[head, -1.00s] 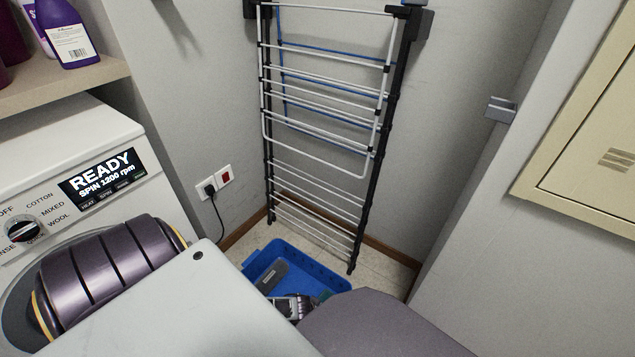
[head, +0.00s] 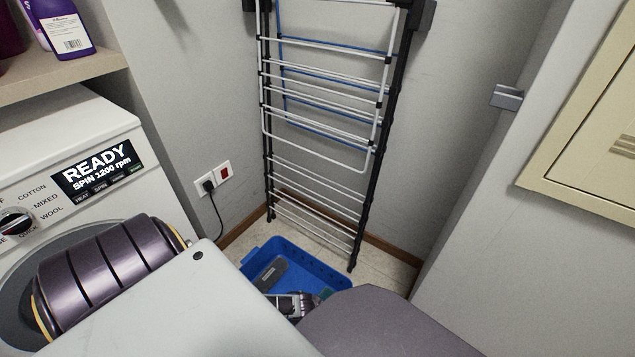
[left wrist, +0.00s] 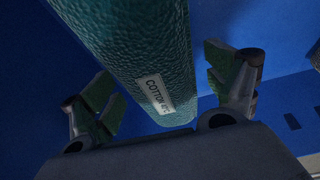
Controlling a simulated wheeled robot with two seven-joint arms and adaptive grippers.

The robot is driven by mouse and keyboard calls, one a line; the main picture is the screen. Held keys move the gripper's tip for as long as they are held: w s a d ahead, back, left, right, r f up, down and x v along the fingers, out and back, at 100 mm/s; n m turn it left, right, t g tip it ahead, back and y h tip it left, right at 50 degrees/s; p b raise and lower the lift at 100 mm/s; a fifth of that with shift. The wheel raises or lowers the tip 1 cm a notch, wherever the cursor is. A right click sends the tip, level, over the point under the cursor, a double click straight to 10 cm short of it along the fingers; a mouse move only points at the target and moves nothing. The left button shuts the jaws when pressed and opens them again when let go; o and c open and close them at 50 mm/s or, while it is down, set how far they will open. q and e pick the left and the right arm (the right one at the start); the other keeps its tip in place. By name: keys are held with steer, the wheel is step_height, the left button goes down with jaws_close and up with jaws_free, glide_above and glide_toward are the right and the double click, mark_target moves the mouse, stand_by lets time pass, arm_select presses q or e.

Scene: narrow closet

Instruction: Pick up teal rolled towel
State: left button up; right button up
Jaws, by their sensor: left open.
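The teal rolled towel (left wrist: 140,50) lies in the blue basket (left wrist: 35,60) and fills the upper middle of the left wrist view. A white label reading COTTON (left wrist: 157,95) is on its side. My left gripper (left wrist: 163,82) is open, with one finger on each side of the towel's near end. I cannot tell whether the fingers touch it. In the head view the left gripper (head: 294,306) is down in the basket (head: 320,262), and only a small teal patch (head: 327,294) shows beside it. My arm hides the rest. My right gripper is not in view.
A dark grey object (head: 271,273) lies in the basket's left part. A folded drying rack (head: 325,150) stands just behind the basket. The washing machine (head: 75,150) is at left. Walls close in the back and right, with a beige cabinet (head: 590,130) on the right wall.

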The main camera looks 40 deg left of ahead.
arm_select(q)
steer(key=c, duration=1.2)
steer(key=shift+r, duration=0.15)
